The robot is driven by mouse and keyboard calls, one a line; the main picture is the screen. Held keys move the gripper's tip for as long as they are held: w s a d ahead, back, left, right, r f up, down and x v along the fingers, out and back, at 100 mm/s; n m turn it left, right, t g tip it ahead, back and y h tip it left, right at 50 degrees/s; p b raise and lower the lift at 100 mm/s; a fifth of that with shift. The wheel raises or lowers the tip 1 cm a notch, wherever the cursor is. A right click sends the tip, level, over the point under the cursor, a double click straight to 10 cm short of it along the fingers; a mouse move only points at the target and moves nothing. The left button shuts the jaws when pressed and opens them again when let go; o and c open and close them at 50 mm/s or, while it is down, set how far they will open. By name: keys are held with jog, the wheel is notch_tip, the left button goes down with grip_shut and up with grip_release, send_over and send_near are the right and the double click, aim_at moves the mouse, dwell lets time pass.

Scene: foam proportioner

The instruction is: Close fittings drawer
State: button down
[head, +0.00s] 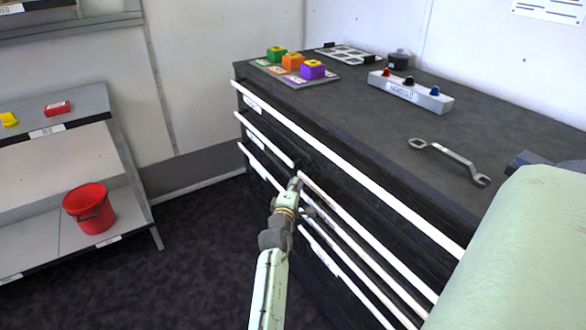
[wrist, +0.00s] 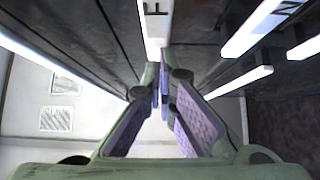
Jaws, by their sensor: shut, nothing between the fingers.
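A dark drawer cabinet (head: 340,150) with long white handle strips fills the middle of the head view. My gripper (head: 297,182) is at its front, in front of the second white strip (head: 370,235) from the top. In the wrist view my gripper (wrist: 161,80) has its purple-padded fingers shut together with nothing between them. The fingertips are at or very near a white strip (wrist: 153,32) bearing a partly visible label that seems to start with "F". Touch cannot be told. The drawer fronts look close to flush; I cannot tell how far any drawer is out.
The cabinet top holds colored blocks (head: 293,62), a manifold block (head: 410,92), a wrench (head: 450,160) and a grid tray (head: 346,54). A shelf (head: 40,212) with a red bucket (head: 90,208) stands at left. Dark floor between shelf and cabinet is clear.

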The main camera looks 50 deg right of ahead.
jog(key=shift+s+d+r, duration=0.1)
jog(key=shift+d, duration=0.35)
jog(key=shift+s, duration=0.1)
